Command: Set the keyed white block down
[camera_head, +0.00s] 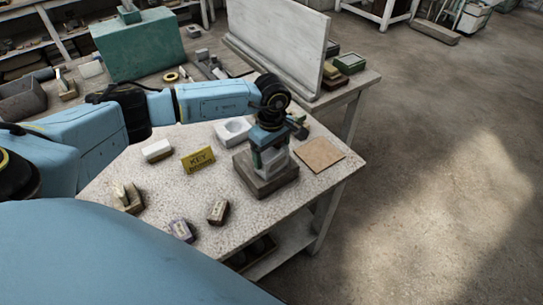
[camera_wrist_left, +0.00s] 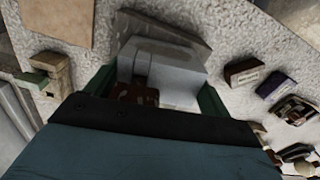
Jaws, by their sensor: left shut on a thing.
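The keyed white block (camera_head: 274,160) is between the fingers of my left gripper (camera_head: 268,152), which is shut on it. In the left wrist view the white block (camera_wrist_left: 178,72) shows between the two green fingers (camera_wrist_left: 160,92). It is right over a grey-brown square block (camera_head: 266,183) on the table; I cannot tell whether it touches that block. The square block's edge also shows in the wrist view (camera_wrist_left: 190,24). A white block with a round hollow (camera_head: 233,130) lies just behind, to the left. My right gripper is not in view.
A yellow KEY sign (camera_head: 198,160) stands left of the square block, and a tan square board (camera_head: 319,154) lies to its right. Small blocks and brushes sit along the table's (camera_head: 225,220) front left. A tall white slab (camera_head: 280,45) stands behind.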

